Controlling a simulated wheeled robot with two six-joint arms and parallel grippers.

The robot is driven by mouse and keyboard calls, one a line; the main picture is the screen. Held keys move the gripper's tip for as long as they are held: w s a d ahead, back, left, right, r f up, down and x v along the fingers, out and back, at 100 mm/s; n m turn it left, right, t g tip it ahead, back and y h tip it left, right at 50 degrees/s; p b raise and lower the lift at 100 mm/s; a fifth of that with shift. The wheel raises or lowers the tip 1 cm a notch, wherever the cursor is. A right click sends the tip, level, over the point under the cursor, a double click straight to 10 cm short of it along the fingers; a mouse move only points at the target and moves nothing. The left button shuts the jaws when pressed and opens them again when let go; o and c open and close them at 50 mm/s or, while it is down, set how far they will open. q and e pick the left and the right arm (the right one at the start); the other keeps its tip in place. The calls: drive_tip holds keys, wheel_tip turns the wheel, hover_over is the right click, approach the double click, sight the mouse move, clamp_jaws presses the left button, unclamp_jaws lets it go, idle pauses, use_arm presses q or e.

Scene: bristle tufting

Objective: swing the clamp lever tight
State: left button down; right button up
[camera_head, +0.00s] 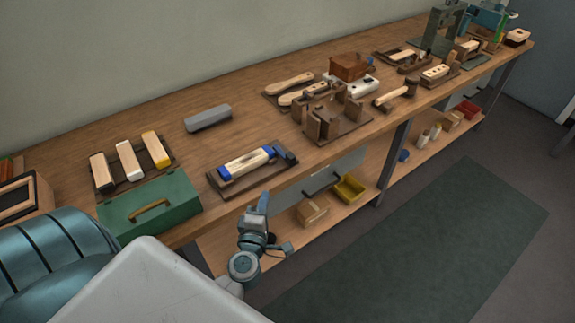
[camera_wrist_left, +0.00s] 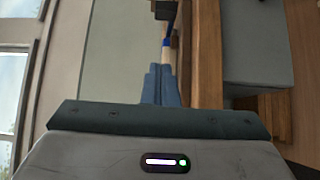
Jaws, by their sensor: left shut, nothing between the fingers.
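A pale brush block (camera_head: 247,163) with blue pieces at its ends lies in a dark clamp fixture (camera_head: 228,188) near the bench's front edge. A grey-blue part (camera_head: 284,155) is at the fixture's right end; I cannot tell how the clamp lever is turned. My left gripper (camera_head: 263,199) is in front of the bench edge, below the fixture and apart from it. Its blue fingers are shut and empty. In the left wrist view the shut fingertips (camera_wrist_left: 161,72) point toward a small blue piece (camera_wrist_left: 167,42) beside the bench edge. My right gripper is not in view.
A green box (camera_head: 170,212) with a handle and a rack of three blocks stand left of the fixture. A grey block (camera_head: 208,118) lies behind it. Wooden fixtures (camera_head: 335,125) stand to its right. A lower shelf holds a yellow bin (camera_head: 349,188).

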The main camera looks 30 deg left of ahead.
use_arm(q)
drive_tip(key=p, duration=0.2)
approach(286, 157)
drive_tip(key=a, duration=0.2)
drive_tip(key=w+a, duration=0.1)
drive_tip(key=shift+w+a, duration=0.1)
drive_tip(key=shift+a, duration=0.3)
drive_tip(key=w, duration=0.3)
drive_tip(key=shift+w+d+f, duration=0.15)
drive_tip(key=shift+w+d, duration=0.05)
drive_tip(key=shift+d, duration=0.2)
drive_tip(key=shift+w+d, duration=0.25)
drive_tip(key=shift+w, duration=0.15)
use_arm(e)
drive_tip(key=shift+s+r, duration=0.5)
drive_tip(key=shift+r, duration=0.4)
use_arm(q)
drive_tip(key=shift+w, duration=0.1)
